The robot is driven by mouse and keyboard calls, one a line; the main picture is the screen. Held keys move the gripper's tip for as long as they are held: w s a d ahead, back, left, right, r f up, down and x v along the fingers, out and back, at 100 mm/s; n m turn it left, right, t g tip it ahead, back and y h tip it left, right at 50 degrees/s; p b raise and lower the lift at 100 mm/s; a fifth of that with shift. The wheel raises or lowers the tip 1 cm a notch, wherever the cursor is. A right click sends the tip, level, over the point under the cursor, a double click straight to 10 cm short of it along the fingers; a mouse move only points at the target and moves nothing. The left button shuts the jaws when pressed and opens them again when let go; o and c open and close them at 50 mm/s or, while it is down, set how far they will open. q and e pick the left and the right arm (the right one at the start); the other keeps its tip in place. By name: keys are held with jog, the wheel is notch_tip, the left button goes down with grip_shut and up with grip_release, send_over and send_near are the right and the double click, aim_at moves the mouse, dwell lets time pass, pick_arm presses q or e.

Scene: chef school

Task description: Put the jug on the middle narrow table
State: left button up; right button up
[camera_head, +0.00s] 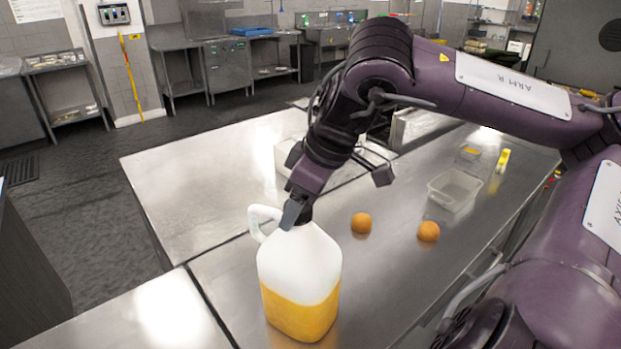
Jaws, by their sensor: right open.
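The jug (300,278) is a white translucent bottle with orange liquid in its lower part and a handle on its left side. It stands upright on the steel table (385,275) at the near middle. My right gripper (297,212) is open at the jug's top, with a finger by the neck beside the handle. The gripper hides the jug's cap area, and I cannot tell whether the fingers touch it. My left gripper is not in view.
Two oranges (361,223) (428,231) lie right of the jug. A clear container (454,189) and a yellow item (503,160) are farther back. Another steel tabletop (190,185) adjoins at the left, mostly bare. A pale container (287,155) stands behind my gripper.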

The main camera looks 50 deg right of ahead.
jog(key=v, duration=1.1)
jog(key=shift+b, duration=0.45)
